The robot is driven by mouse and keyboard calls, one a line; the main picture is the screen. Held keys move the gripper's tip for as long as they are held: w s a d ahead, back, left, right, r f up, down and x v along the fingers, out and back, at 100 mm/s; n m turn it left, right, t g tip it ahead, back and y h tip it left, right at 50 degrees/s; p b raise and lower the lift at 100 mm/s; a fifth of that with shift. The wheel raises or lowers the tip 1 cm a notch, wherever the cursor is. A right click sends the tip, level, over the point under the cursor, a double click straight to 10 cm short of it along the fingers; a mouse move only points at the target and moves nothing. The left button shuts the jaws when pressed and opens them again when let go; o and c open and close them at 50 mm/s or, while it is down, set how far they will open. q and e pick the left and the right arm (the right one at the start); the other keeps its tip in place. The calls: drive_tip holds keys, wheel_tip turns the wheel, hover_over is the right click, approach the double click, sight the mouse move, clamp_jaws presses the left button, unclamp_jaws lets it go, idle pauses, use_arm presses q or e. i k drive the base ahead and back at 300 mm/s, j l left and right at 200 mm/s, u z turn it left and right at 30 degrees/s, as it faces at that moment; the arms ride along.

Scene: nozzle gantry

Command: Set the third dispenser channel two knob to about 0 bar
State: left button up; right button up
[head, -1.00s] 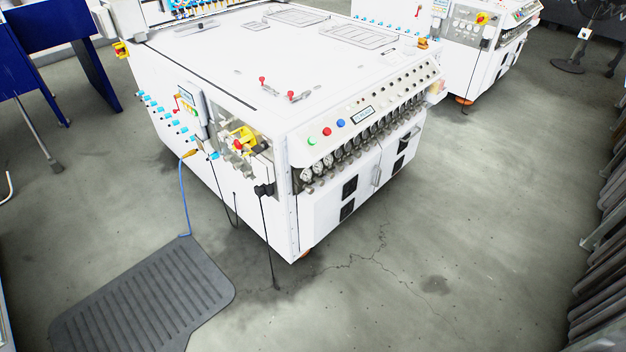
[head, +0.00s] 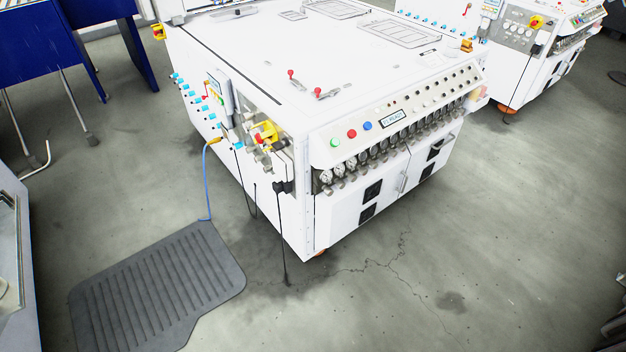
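A large white machine (head: 345,215) stands in the middle of the head view. Its near right face carries a row of round gauges with knobs (head: 385,152) under a sloped panel. The panel has green, red and blue buttons and a small display (head: 398,117). The gauges and knobs are too small to read, and I cannot tell which one is the third dispenser's channel two knob. A second white machine (head: 515,75) stands at the back right, with its own panel and gauges. Neither of my grippers is in view.
A dark ribbed mat (head: 160,290) lies on the floor at the front left, with a blue hose (head: 182,180) near it. Black cables hang from the machine's corner to the floor. Blue tables (head: 95,40) stand at the back left. The floor (head: 520,230) at the right is clear.

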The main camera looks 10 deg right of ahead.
sight(340, 184)
drive_tip(key=i+l+u, duration=0.1)
drive_tip(key=l+u, duration=0.3)
drive_tip(key=l, duration=0.6)
drive_tip(key=l+u, duration=0.45)
drive_tip(key=l, duration=0.55)
drive_tip(key=k, duration=0.05)
